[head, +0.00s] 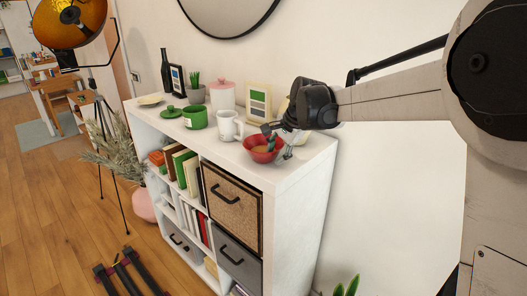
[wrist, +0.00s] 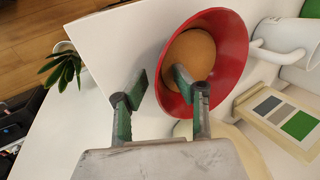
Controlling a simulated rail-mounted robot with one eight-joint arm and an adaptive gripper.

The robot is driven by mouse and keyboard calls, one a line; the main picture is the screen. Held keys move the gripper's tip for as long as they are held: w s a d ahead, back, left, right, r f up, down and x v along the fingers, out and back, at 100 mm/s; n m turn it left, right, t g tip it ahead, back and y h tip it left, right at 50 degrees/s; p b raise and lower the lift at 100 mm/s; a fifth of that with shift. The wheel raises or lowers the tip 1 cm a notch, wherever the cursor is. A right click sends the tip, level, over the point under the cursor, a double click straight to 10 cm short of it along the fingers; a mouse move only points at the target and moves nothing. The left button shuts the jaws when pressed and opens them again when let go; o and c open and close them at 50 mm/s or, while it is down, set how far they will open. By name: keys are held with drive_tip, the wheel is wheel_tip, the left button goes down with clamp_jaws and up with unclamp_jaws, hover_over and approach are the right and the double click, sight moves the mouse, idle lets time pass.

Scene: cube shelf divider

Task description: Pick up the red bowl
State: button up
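The red bowl (head: 258,154) stands on the white shelf's top, near its right end in the head view. It also shows in the wrist view (wrist: 236,62), with a round tan-orange thing (wrist: 195,55) inside it. My gripper (wrist: 158,84) is open over the bowl's near rim in the wrist view. One green-padded finger is over the inside of the bowl and the other is outside it. The rim lies between the two fingers. I cannot tell whether either finger touches the bowl.
A white mug (head: 229,126) stands close beside the bowl. A framed colour card (head: 258,102) is behind it. A green pot (head: 195,118) and a pink-lidded canister (head: 222,94) stand farther left. The white shelf top (head: 300,160) is bare at its right front corner.

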drive_tip(key=shift+f, duration=0.1)
drive_tip(key=shift+c, duration=0.5)
clamp_jaws()
drive_tip(key=shift+r, duration=0.2)
